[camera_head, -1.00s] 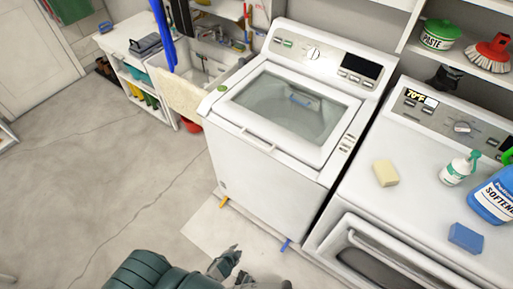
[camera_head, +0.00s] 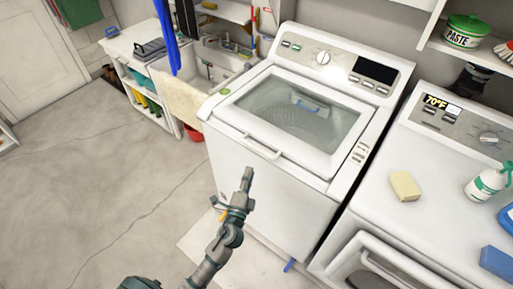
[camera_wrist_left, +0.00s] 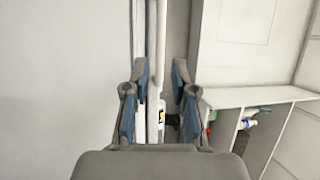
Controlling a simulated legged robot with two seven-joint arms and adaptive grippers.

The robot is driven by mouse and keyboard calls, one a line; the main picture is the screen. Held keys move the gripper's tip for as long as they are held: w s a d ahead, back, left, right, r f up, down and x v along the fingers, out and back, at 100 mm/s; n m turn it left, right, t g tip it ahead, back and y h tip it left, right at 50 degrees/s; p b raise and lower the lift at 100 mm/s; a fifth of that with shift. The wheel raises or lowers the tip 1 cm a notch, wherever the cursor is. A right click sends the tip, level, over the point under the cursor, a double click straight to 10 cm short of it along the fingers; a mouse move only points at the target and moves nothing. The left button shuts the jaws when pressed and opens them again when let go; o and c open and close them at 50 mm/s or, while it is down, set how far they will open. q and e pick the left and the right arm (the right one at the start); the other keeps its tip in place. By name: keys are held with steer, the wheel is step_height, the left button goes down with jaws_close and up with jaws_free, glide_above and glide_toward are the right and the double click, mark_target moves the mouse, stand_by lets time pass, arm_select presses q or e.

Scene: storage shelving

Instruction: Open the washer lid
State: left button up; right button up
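The white top-loading washer (camera_head: 265,190) stands in the middle of the head view. Its lid (camera_head: 285,115) has a clear window and lies shut, with a handle bar (camera_head: 262,147) along the front edge. My left gripper (camera_head: 238,192) is in front of the washer, below the handle in the picture, and appears apart from it. In the left wrist view, the two blue-padded fingers (camera_wrist_left: 160,88) are spread with nothing held between them. My right gripper is not in view.
A dryer (camera_head: 440,165) stands to the right, with a yellow sponge (camera_head: 405,186), a spray bottle (camera_head: 487,183) and a blue sponge (camera_head: 497,262) on top. A sink (camera_head: 215,68) and a low shelf (camera_head: 140,75) stand to the left. The floor at left is clear.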

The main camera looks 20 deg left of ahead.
mark_target(257, 149)
arm_select(q)
steer(key=x, duration=1.1)
steer(key=shift+w+f+p, duration=0.1)
steer(key=shift+w+p, duration=0.1)
steer(key=shift+p, duration=0.1)
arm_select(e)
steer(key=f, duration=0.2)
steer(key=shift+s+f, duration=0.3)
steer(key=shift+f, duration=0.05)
arm_select(q)
jaws_close()
